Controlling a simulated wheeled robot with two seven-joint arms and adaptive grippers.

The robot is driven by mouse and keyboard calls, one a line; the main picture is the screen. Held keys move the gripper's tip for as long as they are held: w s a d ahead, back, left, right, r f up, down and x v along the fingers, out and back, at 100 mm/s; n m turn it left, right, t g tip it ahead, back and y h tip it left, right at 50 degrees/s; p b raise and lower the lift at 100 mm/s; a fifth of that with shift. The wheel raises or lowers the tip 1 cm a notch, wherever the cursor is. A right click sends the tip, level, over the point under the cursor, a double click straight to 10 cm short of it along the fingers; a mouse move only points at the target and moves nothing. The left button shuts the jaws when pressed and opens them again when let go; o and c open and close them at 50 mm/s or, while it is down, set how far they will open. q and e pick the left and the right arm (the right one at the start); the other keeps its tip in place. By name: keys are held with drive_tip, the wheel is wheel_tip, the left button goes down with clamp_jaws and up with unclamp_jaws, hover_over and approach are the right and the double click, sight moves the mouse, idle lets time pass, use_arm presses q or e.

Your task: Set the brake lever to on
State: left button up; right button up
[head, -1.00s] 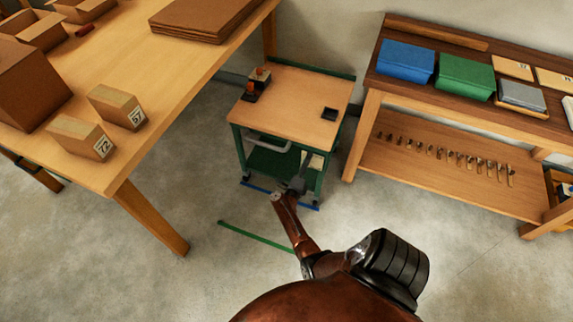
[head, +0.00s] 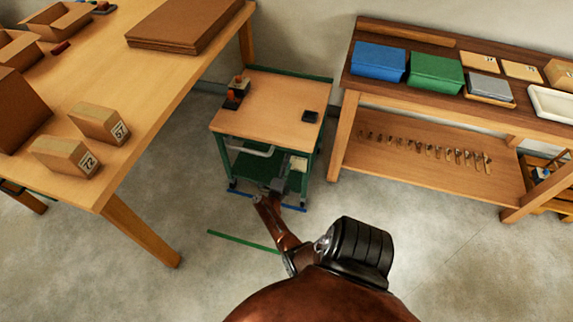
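A small cart with a wooden top (head: 270,103) and a green frame stands on the floor between the two tables. A grey bar handle (head: 250,149) runs under its front edge. A pale plate (head: 298,163) shows at its lower right; I cannot make out the brake lever or its setting for certain. My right gripper (head: 272,186) is low at the cart's front, in front of the green lower shelf (head: 254,172). It is small and dark, so its fingers and any contact are unclear. My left gripper is out of view.
A wooden table (head: 150,95) with boxes stands at left. A workbench (head: 435,150) with blue and green bins stands at right. On the cart top are an orange-and-black device (head: 236,92) and a black block (head: 311,116). Blue and green lines mark the open floor.

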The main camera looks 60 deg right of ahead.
drive_tip(key=shift+o, duration=0.9)
drive_tip(key=shift+a, duration=0.15)
drive_tip(key=s+a, duration=0.1)
drive_tip(key=a, duration=1)
drive_tip(key=shift+s+a, duration=0.3)
drive_tip(key=shift+s, duration=0.05)
